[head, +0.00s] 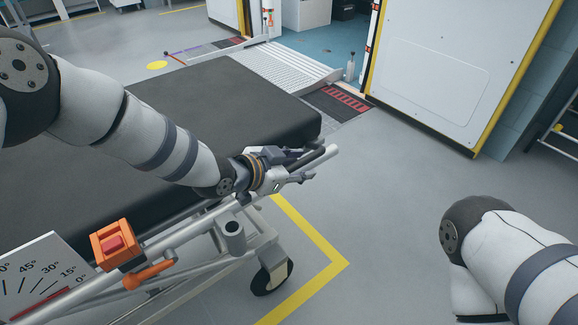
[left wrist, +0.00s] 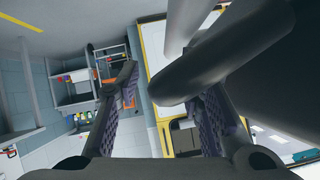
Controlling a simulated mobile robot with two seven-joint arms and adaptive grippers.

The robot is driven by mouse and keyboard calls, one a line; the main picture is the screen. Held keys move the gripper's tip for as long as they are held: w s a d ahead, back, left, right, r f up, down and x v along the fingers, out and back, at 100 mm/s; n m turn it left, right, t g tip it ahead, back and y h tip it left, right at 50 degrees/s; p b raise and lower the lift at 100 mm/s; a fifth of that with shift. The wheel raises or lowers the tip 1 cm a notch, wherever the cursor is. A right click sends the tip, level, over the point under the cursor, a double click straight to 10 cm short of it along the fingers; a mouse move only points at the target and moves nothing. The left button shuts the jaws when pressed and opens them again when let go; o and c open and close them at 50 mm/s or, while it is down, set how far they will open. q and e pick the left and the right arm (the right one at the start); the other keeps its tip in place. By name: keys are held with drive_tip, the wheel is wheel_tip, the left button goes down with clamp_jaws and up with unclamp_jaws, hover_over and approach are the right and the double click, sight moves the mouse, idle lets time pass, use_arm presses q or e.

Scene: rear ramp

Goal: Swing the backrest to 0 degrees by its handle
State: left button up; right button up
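The stretcher's black padded top (head: 190,120) lies flat or nearly flat in the head view; I cannot tell which section is the backrest. A white angle scale (head: 38,262) stands at lower left, with a red bar lying close to its 0 mark. My left gripper (head: 298,171) is at the near right corner, at a rail end with a dark handle bar (head: 308,160). In the left wrist view the fingers (left wrist: 160,115) are apart, and the dark rounded bar (left wrist: 185,80) reaches between them. Contact is unclear. My right gripper is out of view.
An orange box with a red button (head: 113,243) and an orange lever (head: 148,274) sit on the near side rail. A caster (head: 272,277) stands beside the yellow floor line (head: 322,250). A ramp (head: 285,68) leads into the vehicle behind. Floor at right is clear.

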use_arm(q)
drive_tip(key=v, duration=1.1)
drive_tip(key=shift+s, duration=0.1)
